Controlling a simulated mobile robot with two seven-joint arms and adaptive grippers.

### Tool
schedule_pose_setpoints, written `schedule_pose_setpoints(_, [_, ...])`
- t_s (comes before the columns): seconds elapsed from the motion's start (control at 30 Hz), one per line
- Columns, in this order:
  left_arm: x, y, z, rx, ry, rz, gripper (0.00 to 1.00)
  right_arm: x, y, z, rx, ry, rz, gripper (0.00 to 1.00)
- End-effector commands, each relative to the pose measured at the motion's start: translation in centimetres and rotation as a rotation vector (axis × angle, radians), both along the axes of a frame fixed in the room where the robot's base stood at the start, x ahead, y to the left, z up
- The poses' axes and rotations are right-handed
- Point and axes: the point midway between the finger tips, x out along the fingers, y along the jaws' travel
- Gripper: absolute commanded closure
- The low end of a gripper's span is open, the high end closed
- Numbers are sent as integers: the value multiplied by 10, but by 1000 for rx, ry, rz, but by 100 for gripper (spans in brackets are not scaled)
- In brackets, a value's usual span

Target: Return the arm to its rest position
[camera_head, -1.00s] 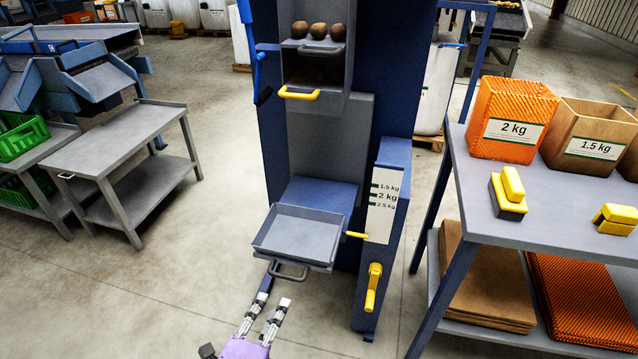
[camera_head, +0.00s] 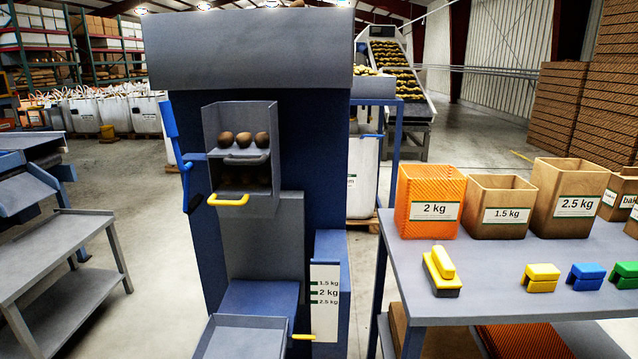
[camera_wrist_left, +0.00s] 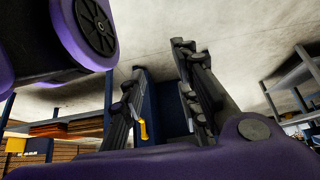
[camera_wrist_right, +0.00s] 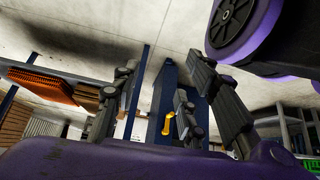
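Neither arm nor gripper shows in the head view. In the left wrist view my left gripper (camera_wrist_left: 158,60) has its two fingers apart with nothing between them. In the right wrist view my right gripper (camera_wrist_right: 163,62) also has its fingers spread and empty. The blue grader (camera_head: 290,120) stands ahead in the head view, with dark potatoes (camera_head: 243,140) in its upper hopper. Its grey lower tray (camera_head: 243,342) is cut by the bottom edge, and the part of it in view is empty.
On the right, a table (camera_head: 500,290) holds an orange 2 kg bag (camera_head: 430,190), a 1.5 kg bag (camera_head: 500,195), a 2.5 kg bag (camera_head: 570,180) and several coloured blocks. A grey workbench (camera_head: 60,270) stands at left. Floor between workbench and grader is clear.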

Motion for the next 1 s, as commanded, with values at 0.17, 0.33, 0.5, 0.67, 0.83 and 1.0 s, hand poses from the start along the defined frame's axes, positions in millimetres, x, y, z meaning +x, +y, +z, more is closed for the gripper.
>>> schedule_pose_setpoints(0.17, [10,-2,44,-4,-26,-3,71,9,1,46,6,-25,-5,60])
schedule_pose_setpoints(0.33, [18,-2,87,-9,-48,-1,71,12,2,88,13,-39,-10,60])
schedule_pose_setpoints(0.5, [43,-3,144,-14,-113,3,71,32,4,145,22,-98,-12,60])
schedule_pose_setpoints(0.67, [65,-3,180,-19,-171,5,71,53,2,180,22,-154,-11,60])
schedule_pose_setpoints(0.83, [71,-3,188,-20,-186,6,71,59,0,186,20,-167,-8,60])
schedule_pose_setpoints(1.0, [67,-3,185,-21,-178,6,71,53,0,181,20,-152,-9,60])
